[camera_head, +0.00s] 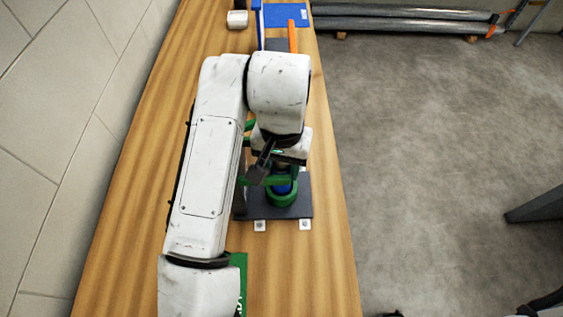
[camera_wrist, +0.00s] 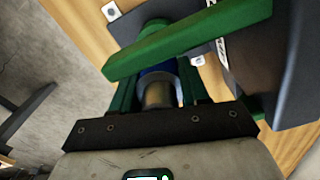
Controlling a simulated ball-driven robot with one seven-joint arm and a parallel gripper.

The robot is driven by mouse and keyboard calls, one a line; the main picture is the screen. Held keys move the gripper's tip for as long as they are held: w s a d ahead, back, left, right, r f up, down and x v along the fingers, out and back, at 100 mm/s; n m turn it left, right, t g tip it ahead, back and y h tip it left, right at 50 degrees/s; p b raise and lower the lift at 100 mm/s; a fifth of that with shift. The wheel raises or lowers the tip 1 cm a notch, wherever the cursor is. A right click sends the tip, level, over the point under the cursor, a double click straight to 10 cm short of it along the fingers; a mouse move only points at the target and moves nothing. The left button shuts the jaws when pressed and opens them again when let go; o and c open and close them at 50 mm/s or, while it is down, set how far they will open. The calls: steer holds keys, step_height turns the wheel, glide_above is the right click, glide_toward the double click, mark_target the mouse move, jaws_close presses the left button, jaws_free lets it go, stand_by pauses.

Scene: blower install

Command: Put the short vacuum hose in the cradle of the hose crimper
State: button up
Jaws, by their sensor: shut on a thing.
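The hose crimper (camera_head: 281,200) stands on a dark base plate (camera_head: 298,210) on the bench, with a green ring around a blue part. In the wrist view, a long green bar (camera_wrist: 190,48) of it crosses in front of my gripper (camera_wrist: 158,85). My gripper is shut on a short round piece (camera_wrist: 158,94), which I take for the short vacuum hose. Its near end looks brass-coloured, with a grey rim, and blue (camera_wrist: 158,66) shows beyond. In the head view my arm covers most of the gripper. I cannot tell whether the hose rests in the cradle.
The wooden bench (camera_head: 130,220) runs along a tiled wall. A green item (camera_head: 242,275) with white lettering is partly under my arm. A blue holder (camera_head: 285,14) and a small white block (camera_head: 237,19) are at the far end. Open floor lies right of the bench.

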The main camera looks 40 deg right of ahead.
steer(key=shift+f, duration=0.3)
steer(key=o, duration=1.4)
steer(key=shift+c, duration=0.2)
